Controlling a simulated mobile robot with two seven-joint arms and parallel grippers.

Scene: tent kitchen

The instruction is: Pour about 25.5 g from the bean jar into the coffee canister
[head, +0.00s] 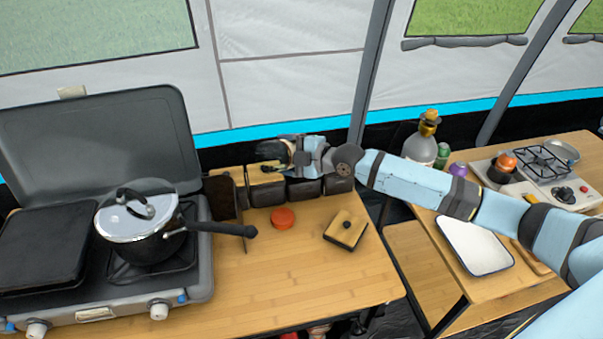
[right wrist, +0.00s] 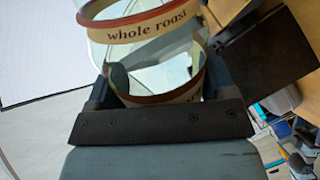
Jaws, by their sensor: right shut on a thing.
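My right gripper (head: 285,150) reaches in from the right and is shut on the bean jar (head: 268,151), held above the row of dark canisters at the back of the table. In the right wrist view the jar (right wrist: 150,50) is clear glass with a cream band reading "whole roast", between the fingers (right wrist: 157,88). The jar looks tilted; no beans can be made out in the wrist view. The leftmost dark canister (head: 267,194) stands just below the jar; I cannot tell for certain which one is the coffee canister. My left gripper is out of view.
A square wooden lid with a dark knob (head: 345,230) and a round orange lid (head: 283,217) lie on the table. A pot (head: 145,235) sits on the stove at left, its handle reaching over the table. The table front is clear. A white tray (head: 474,246) is at right.

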